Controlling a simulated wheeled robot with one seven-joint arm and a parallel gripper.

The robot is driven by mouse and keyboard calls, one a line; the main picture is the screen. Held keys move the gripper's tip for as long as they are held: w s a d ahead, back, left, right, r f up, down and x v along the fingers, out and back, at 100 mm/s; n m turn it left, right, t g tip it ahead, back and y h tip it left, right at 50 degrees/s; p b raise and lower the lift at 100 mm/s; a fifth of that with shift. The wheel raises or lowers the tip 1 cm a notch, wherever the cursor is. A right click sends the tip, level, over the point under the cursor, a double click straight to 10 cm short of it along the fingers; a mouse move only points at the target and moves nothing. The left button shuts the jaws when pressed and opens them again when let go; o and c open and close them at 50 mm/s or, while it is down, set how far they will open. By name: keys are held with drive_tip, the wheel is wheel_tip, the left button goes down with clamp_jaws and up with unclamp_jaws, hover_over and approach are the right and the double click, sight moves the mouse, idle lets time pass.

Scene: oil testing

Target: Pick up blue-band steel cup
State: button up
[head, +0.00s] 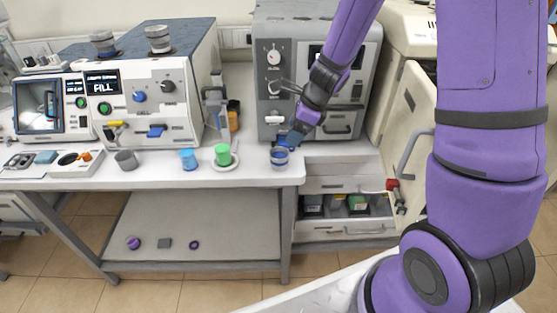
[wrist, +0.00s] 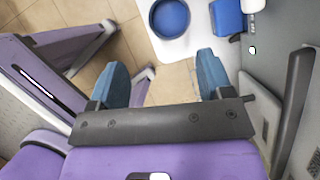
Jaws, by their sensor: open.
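The blue-band steel cup (head: 280,158) stands upright near the front right corner of the white bench, with a blue band around its side. In the wrist view a round blue opening (wrist: 170,18), apparently this cup, shows at the top edge, beyond the fingertips. My gripper (head: 290,137) is just above and slightly right of the cup in the head view. In the wrist view my gripper (wrist: 162,64) has its two blue fingers wide apart with nothing between them. Whether a finger touches the cup cannot be told.
A green cup (head: 222,155) on a white dish, a blue cup (head: 188,159) and a grey cup (head: 126,160) stand left along the bench. A grey machine (head: 272,95) rises behind my gripper. An open drawer (head: 345,207) with several items lies below right. A blue object (wrist: 227,17) sits beside the cup.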

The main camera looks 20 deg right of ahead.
sight(280, 160)
drive_tip(key=shift+m, duration=0.8)
drive_tip(key=shift+d+f+x, duration=0.1)
drive_tip(key=shift+d+x, duration=0.1)
drive_tip(key=shift+x, duration=1.2)
drive_tip(key=shift+d+f+x, duration=0.1)
drive_tip(key=shift+d+x, duration=0.15)
drive_tip(key=shift+x, duration=1.15)
drive_tip(key=shift+d+x, duration=0.2)
drive_tip(key=shift+x, duration=1.2)
drive_tip(key=shift+w+x, duration=0.15)
drive_tip(key=shift+x, duration=1.1)
drive_tip(key=shift+w+x, duration=0.2)
drive_tip(key=shift+x, duration=1.05)
drive_tip(key=c, duration=0.8)
drive_tip(key=shift+o, duration=0.2)
drive_tip(key=shift+r, duration=0.2)
